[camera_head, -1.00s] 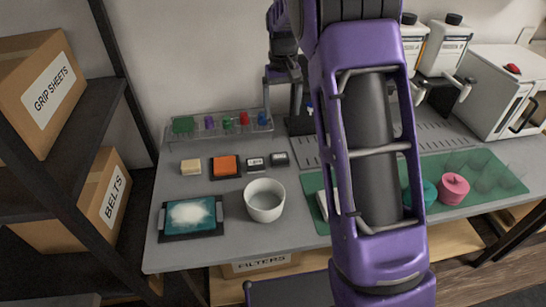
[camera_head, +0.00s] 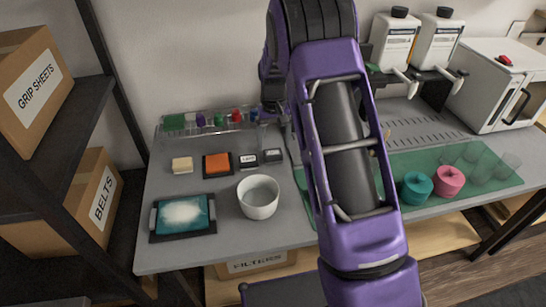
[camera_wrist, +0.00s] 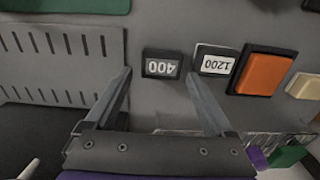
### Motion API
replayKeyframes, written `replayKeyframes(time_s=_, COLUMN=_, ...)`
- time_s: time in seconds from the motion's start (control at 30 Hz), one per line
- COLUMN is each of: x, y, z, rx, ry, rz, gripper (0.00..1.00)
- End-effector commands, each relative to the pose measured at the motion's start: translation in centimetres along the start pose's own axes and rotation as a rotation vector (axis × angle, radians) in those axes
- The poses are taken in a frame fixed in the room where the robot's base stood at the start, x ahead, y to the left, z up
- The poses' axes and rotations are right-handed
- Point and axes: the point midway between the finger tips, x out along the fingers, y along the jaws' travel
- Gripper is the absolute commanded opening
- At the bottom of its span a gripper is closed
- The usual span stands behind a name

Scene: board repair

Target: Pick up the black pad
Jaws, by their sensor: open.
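Two small black labelled pads lie side by side on the grey bench. The pad marked 400 (camera_wrist: 162,66) has a grey label and is the right one in the head view (camera_head: 272,156). The pad marked 1200 (camera_wrist: 215,62) has a white label and is the left one in the head view (camera_head: 248,161). In the wrist view my gripper (camera_wrist: 159,74) is open and empty. Its fingertips appear on either side of the 400 pad, the right one near the 1200 pad. Whether they are at pad height I cannot tell.
An orange block (camera_wrist: 264,73) on a black base sits beside the 1200 pad, with a beige block (camera_head: 182,165) beyond. A clear rack (camera_head: 208,128) holds coloured items behind. A white bowl (camera_head: 258,200) and a teal tray (camera_head: 184,238) stand in front. A slotted plate (camera_wrist: 60,60) lies beside.

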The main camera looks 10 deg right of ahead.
Motion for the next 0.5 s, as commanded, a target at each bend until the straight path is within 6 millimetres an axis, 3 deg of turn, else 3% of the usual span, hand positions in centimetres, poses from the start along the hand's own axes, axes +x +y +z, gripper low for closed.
replayKeyframes(time_s=0.2, x=3.6, y=-0.2, z=0.3, rx=0.000, ry=-0.003, rz=0.001, gripper=0.88)
replayKeyframes(time_s=0.47, x=4.1, y=-0.2, z=0.2, rx=0.000, ry=0.001, rz=0.001, gripper=0.88)
replayKeyframes(time_s=0.5, x=4.1, y=-0.2, z=0.2, rx=0.000, ry=0.001, rz=0.001, gripper=0.84)
